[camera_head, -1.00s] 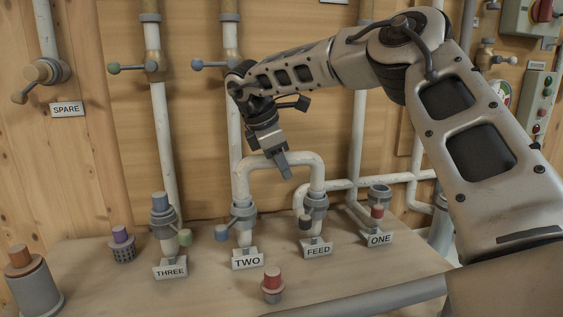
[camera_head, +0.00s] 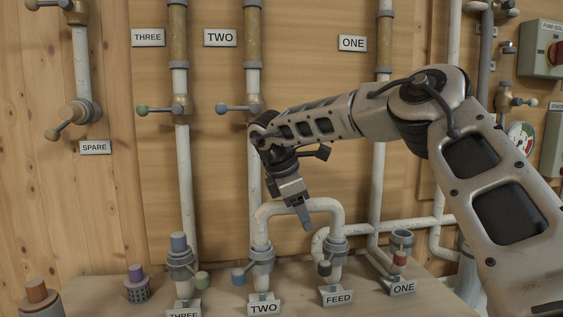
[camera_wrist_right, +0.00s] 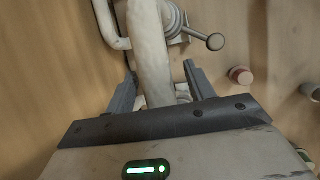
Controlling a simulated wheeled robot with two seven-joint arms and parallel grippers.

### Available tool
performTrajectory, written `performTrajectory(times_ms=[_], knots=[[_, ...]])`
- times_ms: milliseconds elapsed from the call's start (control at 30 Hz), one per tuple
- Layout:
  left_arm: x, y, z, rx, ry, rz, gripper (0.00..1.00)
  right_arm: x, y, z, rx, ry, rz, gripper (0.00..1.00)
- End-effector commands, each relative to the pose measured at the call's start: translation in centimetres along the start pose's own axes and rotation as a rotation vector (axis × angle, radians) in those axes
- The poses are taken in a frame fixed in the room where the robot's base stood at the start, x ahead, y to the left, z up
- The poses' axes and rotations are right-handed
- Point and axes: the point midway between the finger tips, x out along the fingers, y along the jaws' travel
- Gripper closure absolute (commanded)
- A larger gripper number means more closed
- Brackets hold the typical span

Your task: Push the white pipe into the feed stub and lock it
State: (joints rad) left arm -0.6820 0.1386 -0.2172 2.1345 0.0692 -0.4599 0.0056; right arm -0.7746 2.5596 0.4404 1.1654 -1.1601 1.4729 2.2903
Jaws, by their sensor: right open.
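The white pipe (camera_head: 333,208) is an upside-down U. Its left leg meets the collar of the TWO stub (camera_head: 261,257) and its right leg meets the collar of the feed stub (camera_head: 336,250). How deep either end sits I cannot tell. A dark-knobbed lever (camera_head: 324,268) sits at the feed stub, and a blue-knobbed one (camera_head: 238,276) at TWO. My right gripper (camera_head: 306,224) points down at the pipe's top bend. In the right wrist view, white pipe (camera_wrist_right: 151,60) passes between its open fingers (camera_wrist_right: 160,85); contact is unclear. My left gripper is out of view.
Stub THREE (camera_head: 180,260) has a blue-grey plug on top. Stub ONE (camera_head: 401,243) has an open collar and a red knob. A purple-topped plug (camera_head: 136,283) and an orange-topped one (camera_head: 37,295) stand at left. Vertical wall pipes with levers rise behind.

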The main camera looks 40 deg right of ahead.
Motion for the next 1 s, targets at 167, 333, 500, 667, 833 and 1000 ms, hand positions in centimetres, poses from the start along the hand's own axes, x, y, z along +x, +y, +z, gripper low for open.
performTrajectory(times_ms=[167,333,500,667,833,1000], knots=[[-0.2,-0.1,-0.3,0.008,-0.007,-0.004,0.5,-5.0,0.1,0.0,0.0,0.006,0.003,0.46],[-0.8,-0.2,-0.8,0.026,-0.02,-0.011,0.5,-9.6,0.2,0.2,0.0,0.004,0.002,0.46],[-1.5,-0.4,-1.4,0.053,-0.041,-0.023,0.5,-13.4,0.2,0.3,-0.001,0.003,0.001,0.46],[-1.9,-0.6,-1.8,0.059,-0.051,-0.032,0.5,-15.5,0.1,0.2,-0.001,0.002,0.001,0.46],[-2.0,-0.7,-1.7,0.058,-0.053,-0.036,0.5,-16.2,0.1,0.1,0.0,0.001,0.001,0.46],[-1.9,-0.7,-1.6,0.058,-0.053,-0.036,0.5,-16.1,0.0,0.1,0.001,0.001,0.002,0.46]])
